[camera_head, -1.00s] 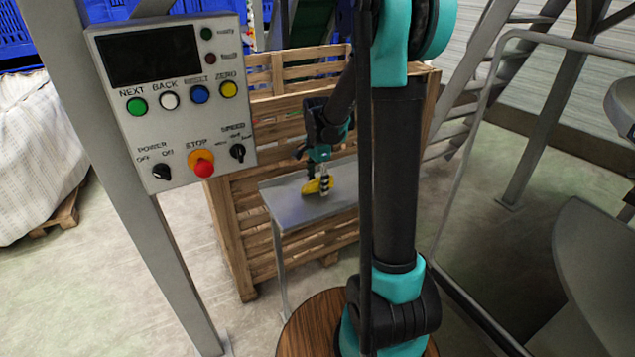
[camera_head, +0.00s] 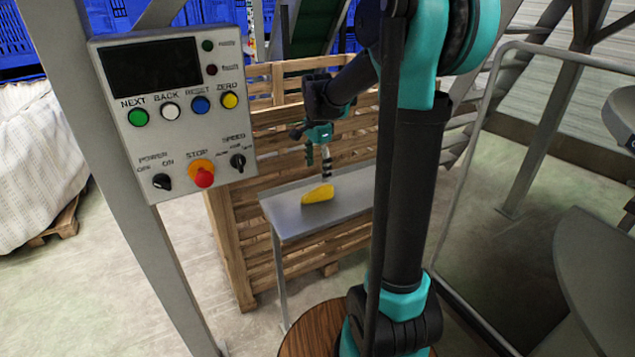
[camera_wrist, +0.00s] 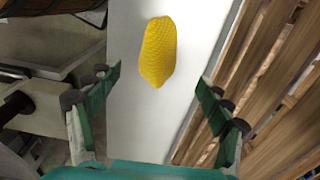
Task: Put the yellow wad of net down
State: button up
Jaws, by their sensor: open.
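The yellow wad of net (camera_head: 318,194) lies on a narrow grey metal table (camera_head: 290,222). In the wrist view the wad (camera_wrist: 158,52) is an oblong textured lump on the pale tabletop (camera_wrist: 128,125), ahead of the fingertips. My gripper (camera_head: 318,166) is above and slightly behind the wad, apart from it. In the wrist view my gripper (camera_wrist: 158,82) has its two fingers spread wide with nothing between them.
A wooden slatted crate (camera_head: 235,235) stands right behind the table. A control panel (camera_head: 178,115) on a post is at the left. A handrail (camera_head: 470,150) runs at the right. The tabletop around the wad is bare.

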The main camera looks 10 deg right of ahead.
jog(key=s+d+f+n+t, duration=0.2)
jog(key=s+f+n, duration=0.3)
jog(key=s, duration=0.6)
jog(key=s+d+f+n+t, duration=0.2)
jog(key=s+f+n, duration=0.3)
jog(key=s+n, duration=0.4)
jog(key=shift+s+f, duration=0.4)
jog(key=shift+s, duration=0.65)
jog(key=shift+c, duration=0.3)
